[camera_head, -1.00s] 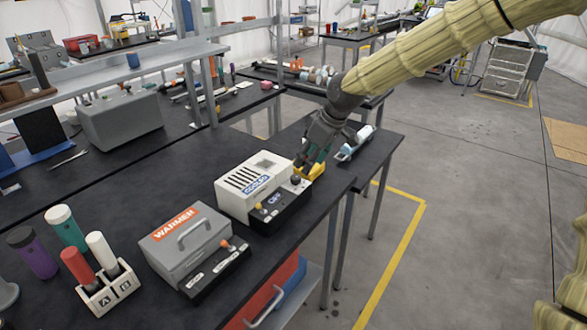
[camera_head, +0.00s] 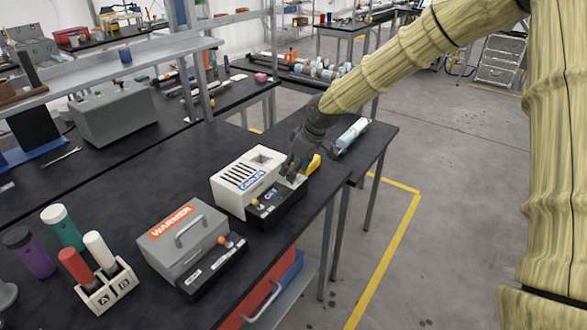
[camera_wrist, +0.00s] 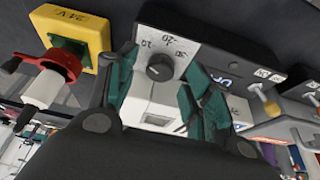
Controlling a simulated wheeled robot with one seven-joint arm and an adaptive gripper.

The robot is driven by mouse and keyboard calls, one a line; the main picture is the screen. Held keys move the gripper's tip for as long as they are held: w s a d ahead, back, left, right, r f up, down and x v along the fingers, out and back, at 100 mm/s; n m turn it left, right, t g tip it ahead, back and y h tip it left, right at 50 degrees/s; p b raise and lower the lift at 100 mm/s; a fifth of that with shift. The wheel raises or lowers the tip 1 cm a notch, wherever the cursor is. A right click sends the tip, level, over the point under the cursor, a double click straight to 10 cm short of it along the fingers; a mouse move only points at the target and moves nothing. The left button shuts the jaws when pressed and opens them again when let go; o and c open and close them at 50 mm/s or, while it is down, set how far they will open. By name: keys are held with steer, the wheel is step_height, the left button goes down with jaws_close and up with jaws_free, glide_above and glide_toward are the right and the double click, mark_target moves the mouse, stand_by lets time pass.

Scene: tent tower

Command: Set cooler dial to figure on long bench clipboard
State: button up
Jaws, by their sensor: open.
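The white cooler (camera_head: 232,198) stands on the long black bench, with a vented top and a dark front panel bearing a small display. Its dial (camera_wrist: 159,67) is a dark round knob on a pale plate marked 10, 20 and 30. In the head view my gripper hides the dial. My gripper (camera_head: 297,168) is over the cooler's right end. In the wrist view its open green-padded fingers (camera_wrist: 160,80) are on either side of the knob; contact cannot be told. I cannot pick out the clipboard in these frames.
A yellow box marked 24V (camera_wrist: 75,35), with a red-handled part, is close beside the cooler's dial end. The grey warmer (camera_head: 183,240) stands nearer on the bench. A two-slot holder (camera_head: 108,290) with red and white cylinders is at lower left. Floor right is clear.

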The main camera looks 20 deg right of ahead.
steer(key=shift+w+a+f, duration=0.1)
steer(key=shift+w+f, duration=0.05)
steer(key=shift+f, duration=0.5)
steer(key=c, duration=1)
steer(key=shift+a+m+t+h+b, duration=0.15)
steer(key=shift+m+t+h+b, duration=0.35)
steer(key=shift+m, duration=1.3)
steer(key=shift+r+m+h, duration=0.15)
steer(key=shift+m+h, duration=0.35)
steer(key=shift+m, duration=0.5)
steer(key=shift+a, duration=0.1)
